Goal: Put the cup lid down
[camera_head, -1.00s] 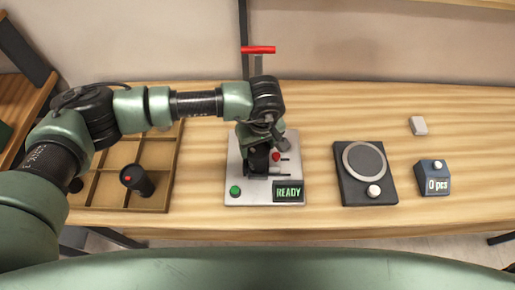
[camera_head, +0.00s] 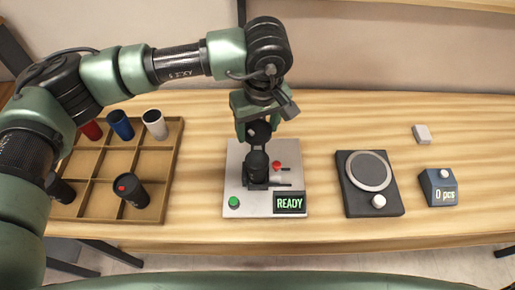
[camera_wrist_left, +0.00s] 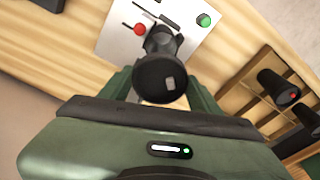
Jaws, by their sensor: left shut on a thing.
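My left gripper (camera_head: 259,126) points down above the laser marker (camera_head: 236,180) and is shut on a dark round cup lid (camera_head: 259,133). In the left wrist view, the lid (camera_wrist_left: 161,80) is between the fingers and has a small grey mark on top. A black cup (camera_head: 257,163) stands on the marker below the lid; in the left wrist view the lid partly hides it. From these views I cannot tell how large the gap between lid and cup is. My right gripper is not in view.
A wooden compartment tray (camera_head: 169,170) at the left holds several cups, including a blue one (camera_head: 121,124) and a black one with a red spot (camera_head: 131,190). A round-plate device (camera_head: 346,195) and a counter box (camera_head: 438,187) stand at the right. Table space between them and the marker is clear.

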